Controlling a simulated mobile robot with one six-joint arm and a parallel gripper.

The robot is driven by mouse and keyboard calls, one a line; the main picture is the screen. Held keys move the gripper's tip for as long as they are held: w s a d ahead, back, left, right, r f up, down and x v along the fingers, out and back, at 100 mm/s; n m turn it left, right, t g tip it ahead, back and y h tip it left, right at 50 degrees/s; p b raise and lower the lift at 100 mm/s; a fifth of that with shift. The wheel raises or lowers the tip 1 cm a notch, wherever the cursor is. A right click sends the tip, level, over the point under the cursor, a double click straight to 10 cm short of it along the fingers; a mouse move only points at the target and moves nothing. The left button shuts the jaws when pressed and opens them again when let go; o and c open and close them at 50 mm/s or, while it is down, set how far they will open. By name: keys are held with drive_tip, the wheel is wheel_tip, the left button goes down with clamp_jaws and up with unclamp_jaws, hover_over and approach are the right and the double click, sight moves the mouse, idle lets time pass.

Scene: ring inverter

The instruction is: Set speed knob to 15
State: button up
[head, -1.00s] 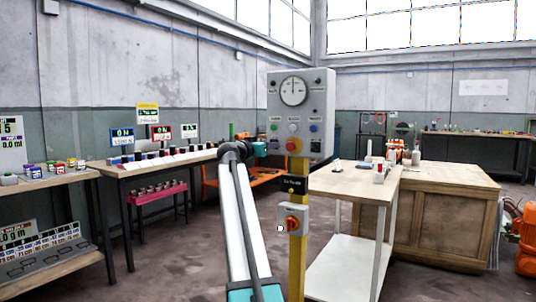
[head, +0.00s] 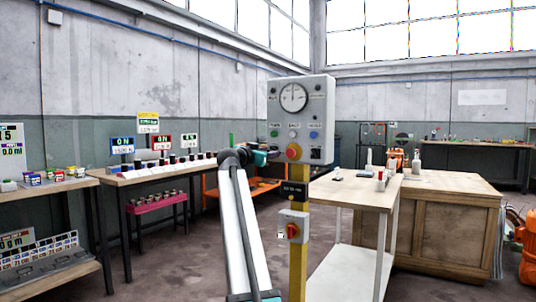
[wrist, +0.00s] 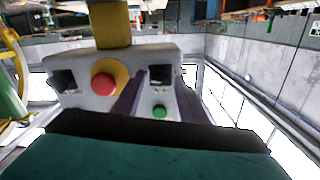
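The grey control box (head: 315,115) stands on a yellow post and carries a round dial (head: 293,97) with a needle pointing up. Below the dial are green, white and blue buttons and a red mushroom button (head: 293,152) on yellow. I cannot tell for certain which control is the speed knob. My gripper (head: 266,155) is at the box's lower left edge in the head view. The wrist view shows the box's lower part upside down: the red button (wrist: 104,84), dark square recesses and a green button (wrist: 160,112). My gripper's dark fingers (wrist: 158,90) look spread, with the green button between them.
A red rotary switch (head: 292,230) is on the yellow post (head: 298,265) below the box. A wooden workbench (head: 430,225) with small items stands to the right. A table (head: 160,170) with signs above it stands to the left. Open floor lies between them.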

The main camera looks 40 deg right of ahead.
drive_tip(key=shift+o, duration=0.2)
drive_tip(key=shift+a, duration=0.1)
drive_tip(key=p+v, duration=0.4)
drive_tip(key=v, duration=0.9)
drive_tip(key=shift+a, duration=0.35)
drive_tip(key=shift+r, duration=0.1)
idle(0.4)
